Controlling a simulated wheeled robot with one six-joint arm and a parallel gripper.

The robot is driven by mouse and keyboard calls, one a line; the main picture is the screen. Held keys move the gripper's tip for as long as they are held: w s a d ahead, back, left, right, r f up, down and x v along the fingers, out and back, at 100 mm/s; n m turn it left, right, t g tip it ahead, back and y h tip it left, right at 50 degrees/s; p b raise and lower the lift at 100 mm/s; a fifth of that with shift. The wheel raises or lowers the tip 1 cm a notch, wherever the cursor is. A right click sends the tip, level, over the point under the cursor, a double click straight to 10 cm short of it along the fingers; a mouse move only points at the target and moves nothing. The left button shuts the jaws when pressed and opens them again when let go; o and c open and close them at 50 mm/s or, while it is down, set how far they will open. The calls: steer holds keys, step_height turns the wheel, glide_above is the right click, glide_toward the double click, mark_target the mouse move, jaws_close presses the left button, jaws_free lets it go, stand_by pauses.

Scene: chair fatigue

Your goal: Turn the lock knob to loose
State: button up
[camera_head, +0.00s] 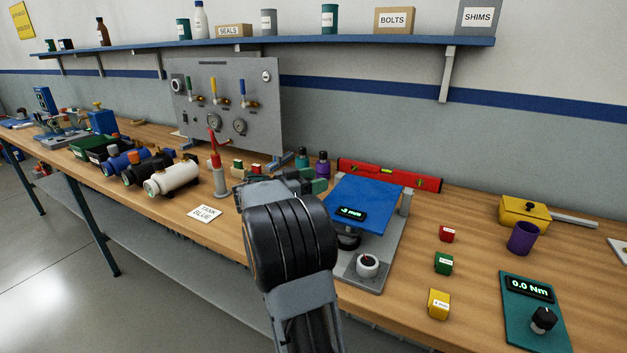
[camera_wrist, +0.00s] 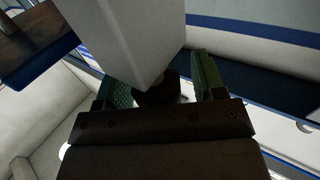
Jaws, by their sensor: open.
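A levelling stand with a tilted blue plate (camera_head: 362,205) is on the bench, its small display reading about -3 mm. A white dial knob (camera_head: 368,265) with a dark top and red mark sits on its grey base. A black knob (camera_head: 348,240) shows under the plate's front edge. I cannot tell which is the lock knob. My gripper (camera_head: 312,182) is left of the plate, partly hidden by my wrist. In the wrist view, its green-padded fingers (camera_wrist: 163,86) are open around a dark rounded part (camera_wrist: 157,92), contact unclear. A pale grey block (camera_wrist: 125,40) hides much of it.
A red level (camera_head: 388,175) lies behind the stand. Red (camera_head: 446,233), green (camera_head: 443,263) and yellow (camera_head: 438,304) blocks are right of it, near a teal torque unit (camera_head: 535,310) reading 0.0 Nm. A gauge panel (camera_head: 228,110) stands behind left.

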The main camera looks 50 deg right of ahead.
steer(key=shift+c, duration=0.4)
steer(key=c, duration=0.8)
steer(key=shift+f, duration=0.1)
steer(key=shift+c, duration=0.2)
steer(key=shift+f+b, duration=0.1)
steer(key=shift+b, duration=0.35)
